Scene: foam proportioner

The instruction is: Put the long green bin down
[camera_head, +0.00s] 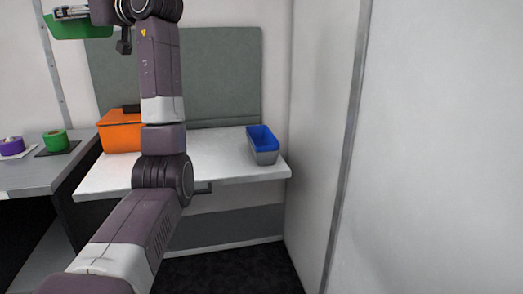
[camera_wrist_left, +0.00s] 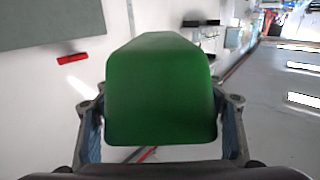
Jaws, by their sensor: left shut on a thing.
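The long green bin (camera_head: 85,30) is held up high at the top left of the head view, in front of the back wall. It fills the middle of the left wrist view (camera_wrist_left: 160,90), with a finger on either side. My left gripper (camera_head: 70,13) is shut on the bin near its top edge. The bin's underside is clear of any surface in the head view. The top of the gripper's wrist is cut off by the frame edge. My right gripper is in neither view.
A white table (camera_head: 225,165) holds an orange case (camera_head: 120,135) at left and a blue-grey bin (camera_head: 263,145) at right. Its middle is partly hidden by my arm. A wall stands at right.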

